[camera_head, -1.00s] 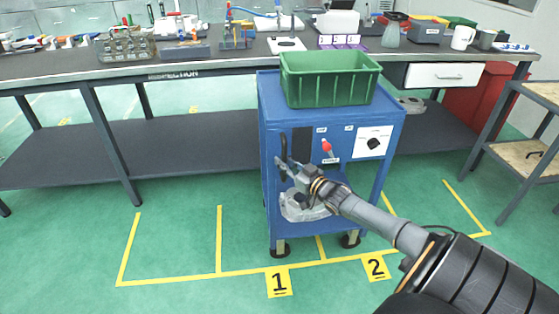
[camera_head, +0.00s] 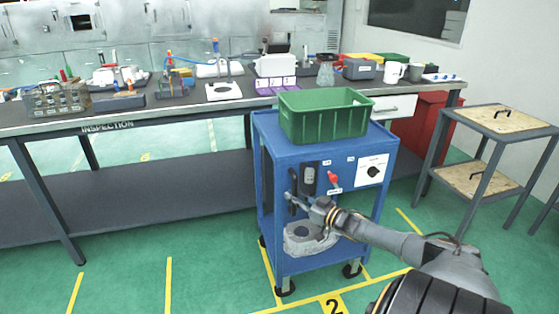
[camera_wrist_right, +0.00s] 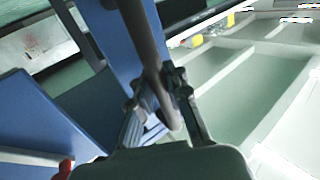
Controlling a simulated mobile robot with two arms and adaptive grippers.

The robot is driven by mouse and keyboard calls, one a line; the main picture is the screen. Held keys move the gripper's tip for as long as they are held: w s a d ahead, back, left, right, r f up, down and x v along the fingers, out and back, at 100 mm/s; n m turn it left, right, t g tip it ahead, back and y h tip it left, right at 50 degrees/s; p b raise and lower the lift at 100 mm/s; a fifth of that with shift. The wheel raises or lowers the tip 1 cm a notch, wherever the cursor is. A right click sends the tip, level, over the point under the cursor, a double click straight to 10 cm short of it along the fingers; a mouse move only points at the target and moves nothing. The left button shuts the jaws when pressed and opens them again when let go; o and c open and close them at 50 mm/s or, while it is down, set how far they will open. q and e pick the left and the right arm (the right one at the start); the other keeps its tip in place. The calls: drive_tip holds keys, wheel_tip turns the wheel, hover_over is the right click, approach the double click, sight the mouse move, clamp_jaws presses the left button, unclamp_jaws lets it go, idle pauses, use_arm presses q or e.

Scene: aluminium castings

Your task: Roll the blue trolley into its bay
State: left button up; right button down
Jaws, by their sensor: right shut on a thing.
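The blue trolley (camera_head: 325,222) stands upright in front of the bench with a green crate (camera_head: 325,115) on top and a grey casting (camera_head: 308,238) on its lower shelf. My right gripper (camera_head: 300,203) is shut on the dark upright handle (camera_head: 291,190) on the trolley's front left. In the wrist view the fingers (camera_wrist_right: 160,88) close around the dark bar (camera_wrist_right: 146,38). Yellow floor lines (camera_head: 268,268) run beside the trolley's left wheels, and a yellow plate marked 2 (camera_head: 333,303) lies in front of it. The bay's rear is hidden. My left gripper is not seen.
The inspection bench (camera_head: 110,120) with a low shelf (camera_head: 130,196) runs behind the trolley, carrying several tools and containers. A red bin (camera_head: 424,125) and a stand with wooden shelves (camera_head: 505,120) are to the right. Green floor (camera_head: 215,270) is clear left of the trolley.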

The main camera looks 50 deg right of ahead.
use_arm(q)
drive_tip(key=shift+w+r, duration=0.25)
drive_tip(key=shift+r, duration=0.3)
use_arm(e)
drive_tip(key=shift+s+d+f, duration=0.35)
drive_tip(key=shift+s+d, duration=0.45)
drive_tip(key=c, duration=1.5)
unclamp_jaws()
drive_tip(key=shift+o, duration=0.9)
drive_tip(key=shift+r, duration=0.1)
drive_tip(key=shift+d+r, duration=0.1)
drive_tip(key=shift+r, duration=0.05)
drive_tip(key=s, duration=1.2)
